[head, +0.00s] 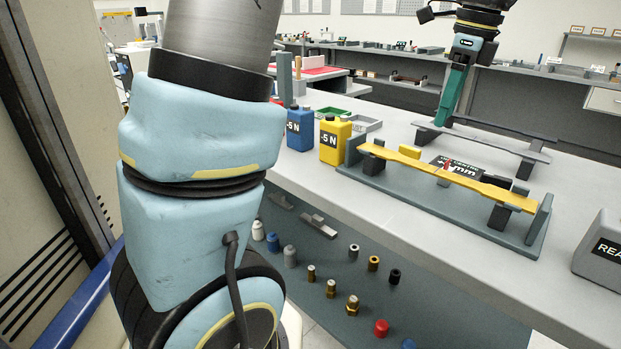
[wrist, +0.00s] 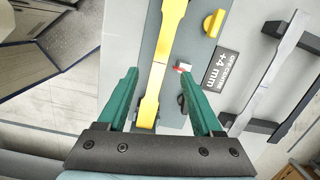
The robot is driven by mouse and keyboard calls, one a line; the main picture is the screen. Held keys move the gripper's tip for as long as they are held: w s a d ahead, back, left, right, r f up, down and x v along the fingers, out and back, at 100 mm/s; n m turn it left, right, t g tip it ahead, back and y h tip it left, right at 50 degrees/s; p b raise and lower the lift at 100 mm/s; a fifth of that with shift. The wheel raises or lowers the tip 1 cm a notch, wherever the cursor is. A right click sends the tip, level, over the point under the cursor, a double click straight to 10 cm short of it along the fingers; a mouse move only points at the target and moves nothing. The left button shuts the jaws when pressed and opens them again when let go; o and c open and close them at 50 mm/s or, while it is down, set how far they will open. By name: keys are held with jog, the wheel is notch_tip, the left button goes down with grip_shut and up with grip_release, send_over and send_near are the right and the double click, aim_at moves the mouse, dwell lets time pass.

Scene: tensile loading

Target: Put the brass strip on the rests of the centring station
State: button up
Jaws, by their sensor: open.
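The brass strip (head: 470,183) is long and yellow, with wider ends and a narrow middle. It lies lengthwise along the centring station (head: 415,205), a dark grey-green base with upright end pieces, and appears to lie on its rests (head: 500,216). My gripper (head: 444,118) is above the bench, over the station area, pointing down. In the wrist view its green fingers (wrist: 158,72) are open and apart, with the brass strip (wrist: 165,55) running between them in the picture. The fingers hold nothing.
A grey strip (head: 482,142) on dark supports lies behind the station. A black label (head: 457,168) and red mark (head: 447,165) are beside the brass strip. A grey readout box (head: 602,250) sits right.

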jog(key=w+a+f+n, duration=0.3)
jog(key=a+f+n, duration=0.35)
jog(key=a, duration=0.45)
jog(key=s+a+f+n, duration=0.3)
jog(key=a+f+n, duration=0.2)
jog(key=a+n, duration=0.3)
jog(key=s+a+f+n+h+p, duration=0.1)
jog(key=s+a+f+n, duration=0.2)
jog(key=a+n, duration=0.6)
jog(key=shift+s+a+f, duration=0.3)
jog(key=shift+a+f, duration=0.5)
jog(key=shift+f, duration=0.05)
